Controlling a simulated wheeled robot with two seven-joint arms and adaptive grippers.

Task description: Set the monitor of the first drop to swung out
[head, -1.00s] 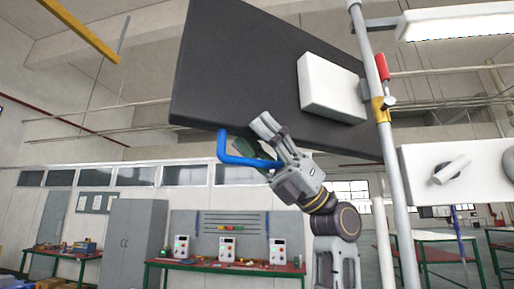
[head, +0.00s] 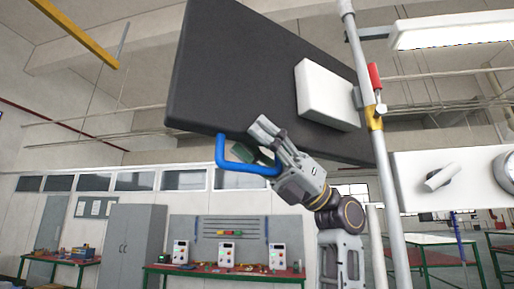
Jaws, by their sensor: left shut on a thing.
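The monitor (head: 245,70) is a large dark slab seen from behind and below, high in the upper middle of the head view. A white box (head: 325,95) is fixed on its back. A blue bent handle (head: 238,165) hangs from its lower left edge. My left gripper (head: 265,147) is shut on the handle near its right end, and the fingers hide part of it. My right gripper is not in view.
A grey upright pole (head: 392,190) with a yellow collar (head: 373,118) and red lever (head: 375,76) stands close on the right. A white panel (head: 455,178) with a knob is beside it. Workbenches (head: 225,270) and a grey cabinet (head: 130,240) stand farther back.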

